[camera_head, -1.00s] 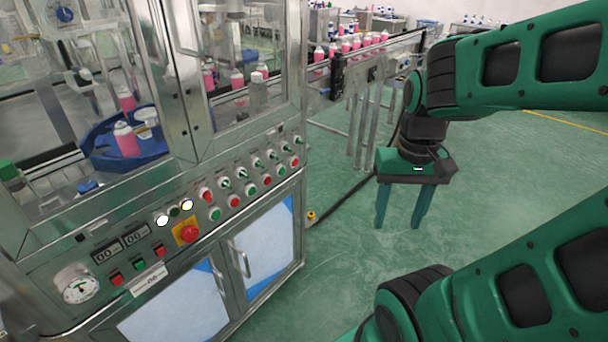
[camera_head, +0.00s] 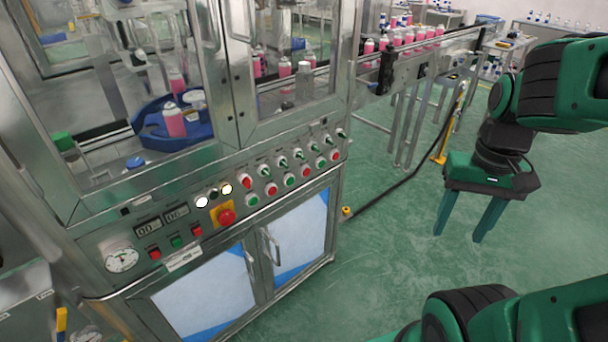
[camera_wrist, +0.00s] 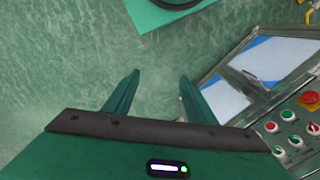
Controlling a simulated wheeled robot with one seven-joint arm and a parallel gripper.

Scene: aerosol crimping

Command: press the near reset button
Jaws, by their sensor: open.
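The control panel (camera_head: 130,235) of the steel machine carries several small buttons. A red button (camera_head: 155,254), a green button (camera_head: 176,242) and another red button (camera_head: 196,231) sit above a white label. Farther right is a row of green and red buttons, among them a green button (camera_head: 252,201), below lever switches. I cannot read which button is a reset button. My gripper (camera_head: 458,236) is open and empty, fingers pointing down, over the floor to the right of the machine and apart from the panel. In the wrist view my gripper (camera_wrist: 158,76) has bare floor between its fingers.
A large red mushroom button (camera_head: 227,216) on a yellow plate sits mid-panel; it also shows in the wrist view (camera_wrist: 310,98). Cabinet doors (camera_head: 300,235) are below. A conveyor (camera_head: 430,52) with pink cans runs behind. A black cable (camera_head: 395,188) crosses the otherwise open green floor.

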